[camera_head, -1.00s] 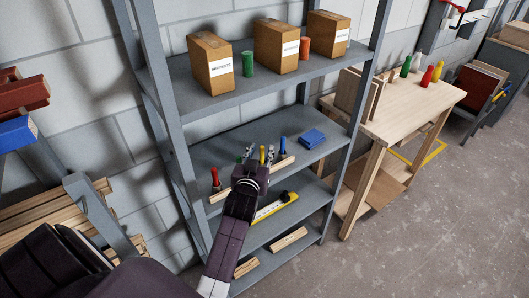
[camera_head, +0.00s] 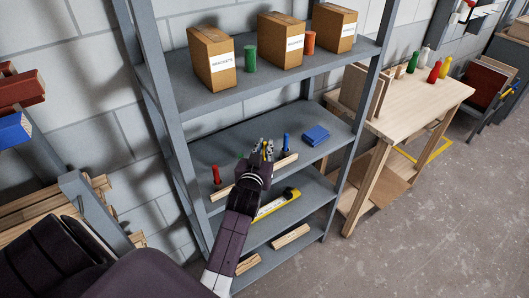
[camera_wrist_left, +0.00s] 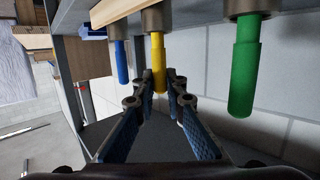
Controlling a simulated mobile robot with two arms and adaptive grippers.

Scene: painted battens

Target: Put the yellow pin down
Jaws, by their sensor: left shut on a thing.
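The yellow pin (camera_wrist_left: 158,55) is upright between my left gripper's (camera_wrist_left: 163,82) fingers in the left wrist view, which shows the shelf upside down. The fingers are shut on its free end. Its grey collar is at the wooden batten (camera_wrist_left: 105,10), level with the blue pin's (camera_wrist_left: 121,62) collar; I cannot tell how deep it sits. The green pin (camera_wrist_left: 245,65) stands on the other side. In the head view my left gripper (camera_head: 264,150) is over the batten (camera_head: 284,161) and mostly hides the yellow pin. My right gripper is not in view.
A red pin (camera_head: 216,174) stands at the batten's left end. A blue box (camera_head: 316,135) lies on the same shelf to the right. Shelf posts (camera_head: 352,130) and the upper shelf (camera_head: 280,81) bound the space. A yellow level (camera_head: 276,205) lies below.

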